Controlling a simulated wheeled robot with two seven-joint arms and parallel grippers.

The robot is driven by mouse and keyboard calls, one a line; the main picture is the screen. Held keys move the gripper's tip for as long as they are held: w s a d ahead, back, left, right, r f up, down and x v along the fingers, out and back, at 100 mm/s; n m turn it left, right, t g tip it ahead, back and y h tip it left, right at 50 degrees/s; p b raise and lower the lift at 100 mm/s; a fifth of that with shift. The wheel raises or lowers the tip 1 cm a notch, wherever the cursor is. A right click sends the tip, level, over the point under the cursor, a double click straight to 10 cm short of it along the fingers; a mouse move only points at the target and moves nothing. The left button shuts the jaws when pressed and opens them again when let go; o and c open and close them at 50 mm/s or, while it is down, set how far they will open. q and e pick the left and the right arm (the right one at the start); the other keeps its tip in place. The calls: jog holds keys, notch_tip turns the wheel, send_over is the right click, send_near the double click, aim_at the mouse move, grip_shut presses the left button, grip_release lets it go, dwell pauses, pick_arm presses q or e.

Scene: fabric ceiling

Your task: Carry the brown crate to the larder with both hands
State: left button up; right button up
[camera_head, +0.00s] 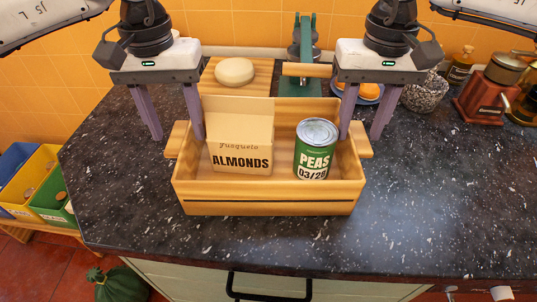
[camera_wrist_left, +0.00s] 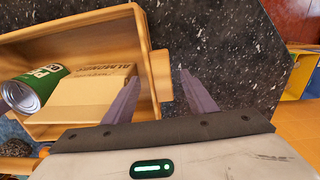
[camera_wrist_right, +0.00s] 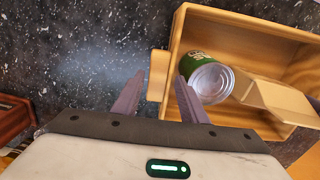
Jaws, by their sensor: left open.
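The brown wooden crate (camera_head: 268,198) stands on the dark speckled counter. It holds a cardboard box marked ALMONDS (camera_head: 240,142) and a green PEAS can (camera_head: 315,148). My left gripper (camera_head: 178,137) is open, its fingers on either side of the crate's left handle; in the left wrist view the handle (camera_wrist_left: 163,90) lies between the fingers. My right gripper (camera_head: 361,138) is open with its fingers on either side of the right handle, and that handle (camera_wrist_right: 157,76) shows between them in the right wrist view. Neither gripper is closed on a handle. The larder is not identifiable.
Behind the crate are a round pale cheese-like piece (camera_head: 235,71) on a board and a green press-like device (camera_head: 300,60). A coffee grinder (camera_head: 490,90) and speckled bowl (camera_head: 425,94) stand right. Coloured bins (camera_head: 40,185) are left.

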pick_arm(q)
jog(key=shift+f, duration=0.35)
pick_arm(e)
jog(key=shift+f, duration=0.4)
pick_arm(q)
jog(key=shift+c, duration=0.3)
pick_arm(e)
jog(key=shift+c, duration=0.3)
pick_arm(q)
jog(key=c, duration=0.7)
pick_arm(e)
jog(key=c, duration=0.7)
pick_arm(q)
grip_shut()
pick_arm(e)
grip_shut()
pick_arm(q)
jog(key=shift+r, duration=0.1)
pick_arm(e)
jog(key=shift+r, duration=0.1)
